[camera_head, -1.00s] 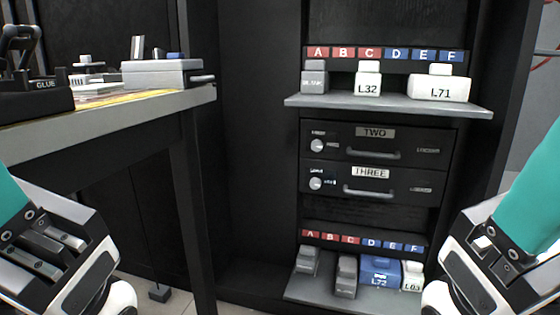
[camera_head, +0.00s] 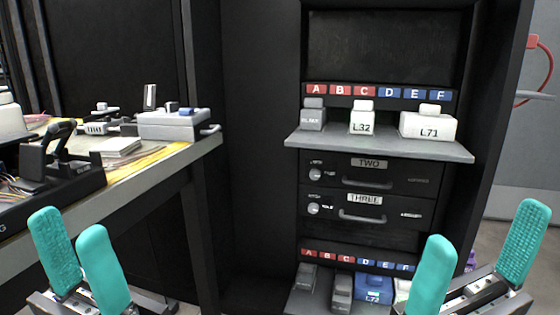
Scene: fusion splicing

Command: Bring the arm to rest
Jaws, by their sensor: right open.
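My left gripper (camera_head: 78,262) is at the lower left, with its two teal fingers pointing up and a gap between them. It is open and empty, in front of the table's near edge. My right gripper (camera_head: 475,262) is at the lower right, with its teal fingers spread wide. It is open and empty, in front of the right side of the cabinet. Neither gripper appears to touch anything. The arms behind the grippers are mostly out of the picture.
A worktable (camera_head: 190,155) with a grey device (camera_head: 170,127) and a black tool (camera_head: 62,150) stands at the left. A dark cabinet holds a shelf (camera_head: 380,148) with blocks marked L32 (camera_head: 362,122) and L71 (camera_head: 428,127), drawers TWO (camera_head: 372,178) and THREE (camera_head: 366,213), and a lower shelf.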

